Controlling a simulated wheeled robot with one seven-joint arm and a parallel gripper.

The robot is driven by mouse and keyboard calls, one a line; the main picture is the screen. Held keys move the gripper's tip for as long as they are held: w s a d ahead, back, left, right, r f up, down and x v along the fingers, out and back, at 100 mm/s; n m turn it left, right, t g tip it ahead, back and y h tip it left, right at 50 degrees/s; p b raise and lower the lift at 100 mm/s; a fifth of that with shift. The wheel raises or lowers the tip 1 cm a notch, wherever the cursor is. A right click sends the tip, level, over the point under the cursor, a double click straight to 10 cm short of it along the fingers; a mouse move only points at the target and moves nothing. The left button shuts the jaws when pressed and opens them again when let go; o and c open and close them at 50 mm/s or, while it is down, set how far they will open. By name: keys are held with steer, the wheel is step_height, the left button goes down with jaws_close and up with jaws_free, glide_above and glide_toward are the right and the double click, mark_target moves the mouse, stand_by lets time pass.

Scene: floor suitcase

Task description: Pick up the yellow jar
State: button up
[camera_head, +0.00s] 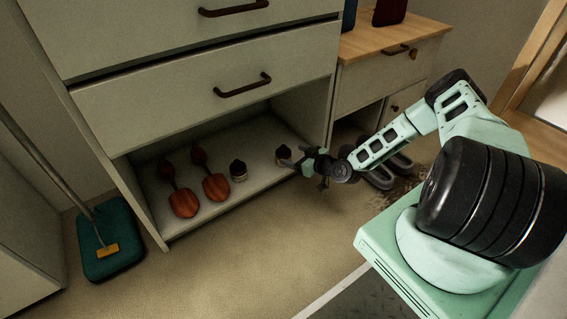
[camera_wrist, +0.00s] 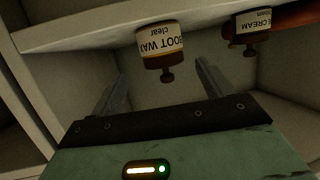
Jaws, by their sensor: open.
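The yellow jar (camera_wrist: 158,48) has a pale label reading "BOOT WA… clear" and a dark knobbed lid. It appears upside down in the wrist view. In the head view it is the right-hand small jar (camera_head: 282,157) on the low cabinet shelf, partly behind my gripper. My gripper (camera_head: 291,163) is at the shelf's front right, close to this jar. In the wrist view my gripper (camera_wrist: 160,72) is open and empty, with the jar ahead, seen between the two fingers. I cannot tell whether the fingertips reach beside it.
A second jar (camera_head: 238,171), labelled "CREAM" in the wrist view (camera_wrist: 254,24), stands left of it. Two wooden shoe-shaped items (camera_head: 216,187) lie further left on the shelf (camera_head: 225,208). A drawer (camera_head: 210,95) overhangs the shelf. Dark shoes (camera_head: 380,177) are on the right.

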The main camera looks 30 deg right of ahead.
mark_target(286, 153)
steer(key=b+x, duration=0.2)
steer(key=x, duration=0.1)
steer(key=b+x, duration=0.2)
steer(key=shift+s+a+f, duration=0.15)
steer(key=shift+s+a, duration=0.05)
steer(key=shift+a, duration=0.1)
steer(key=shift+w+a, duration=0.15)
steer(key=shift+w, duration=0.35)
steer(key=c, duration=1.4)
